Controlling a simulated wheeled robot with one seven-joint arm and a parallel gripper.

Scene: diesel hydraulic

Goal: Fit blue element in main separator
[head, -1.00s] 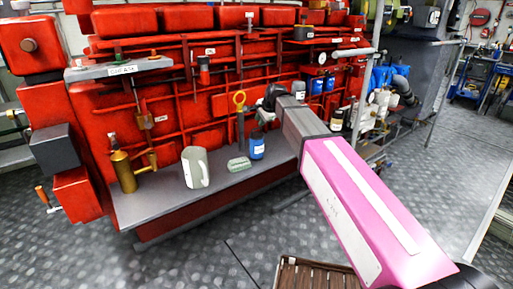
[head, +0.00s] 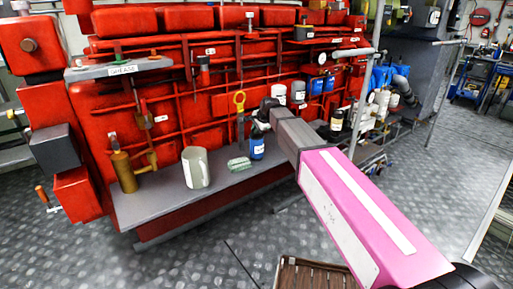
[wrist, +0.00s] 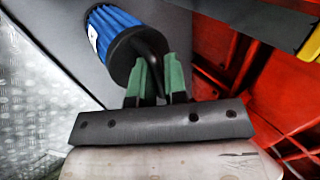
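The blue element (head: 257,148) is a small ribbed cylinder with a white label. It stands on the grey ledge in front of the red engine. In the wrist view the blue element (wrist: 115,38) shows its dark end cap and a dark stem or handle. My gripper (head: 262,118) is just above it in the head view. In the wrist view my gripper (wrist: 158,78) has its two green fingers close together, one on each side of the dark handle. Whether they press on it is not clear. I cannot tell which unit is the main separator.
White and blue canisters (head: 315,86) stand behind my arm. A brown slatted crate (head: 300,275) is on the floor.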

